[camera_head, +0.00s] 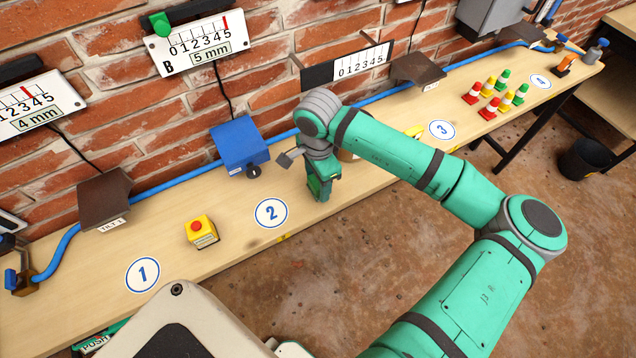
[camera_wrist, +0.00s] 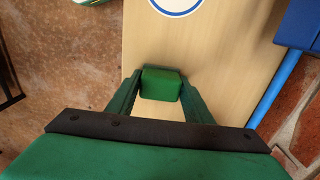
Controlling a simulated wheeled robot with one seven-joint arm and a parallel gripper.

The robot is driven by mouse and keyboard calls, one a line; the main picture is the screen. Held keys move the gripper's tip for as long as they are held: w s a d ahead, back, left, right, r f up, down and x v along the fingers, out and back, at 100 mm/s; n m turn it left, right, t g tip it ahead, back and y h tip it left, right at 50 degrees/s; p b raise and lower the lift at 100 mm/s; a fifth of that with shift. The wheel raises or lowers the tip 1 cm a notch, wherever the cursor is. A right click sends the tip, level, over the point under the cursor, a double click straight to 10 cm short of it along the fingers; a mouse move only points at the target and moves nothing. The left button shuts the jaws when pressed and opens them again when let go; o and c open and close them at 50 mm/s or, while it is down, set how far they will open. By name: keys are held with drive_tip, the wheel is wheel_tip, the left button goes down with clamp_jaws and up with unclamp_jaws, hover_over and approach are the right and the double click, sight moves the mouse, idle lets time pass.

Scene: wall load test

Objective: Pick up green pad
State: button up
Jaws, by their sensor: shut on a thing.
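The green pad (camera_wrist: 161,84) is a small green block with rounded edges. In the wrist view it sits between the two fingertips of my gripper (camera_wrist: 160,92), with a finger against each side. In the head view my gripper (camera_head: 320,190) points down over the wooden bench, right of the round "2" mark. There its fingers hide most of the pad. I cannot tell whether the pad touches the bench or is just above it. Another green block (camera_head: 160,23) is at the top left of the "B" gauge plate on the wall.
The bench (camera_head: 220,255) runs along a brick wall. A blue box (camera_head: 239,146) stands behind my gripper to the left. A yellow box with a red button (camera_head: 201,231) stands further left. Small cones (camera_head: 490,98) stand at the far right. A blue hose (camera_head: 180,180) follows the wall.

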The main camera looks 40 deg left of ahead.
drive_tip(key=shift+r, duration=0.5)
wheel_tip(320, 180, up, 2)
drive_tip(key=shift+r, duration=0.2)
drive_tip(key=s+d+r, duration=0.9)
drive_tip(key=s, duration=0.1)
drive_tip(key=shift+s+d+r, duration=0.2)
drive_tip(key=shift+d+r, duration=0.05)
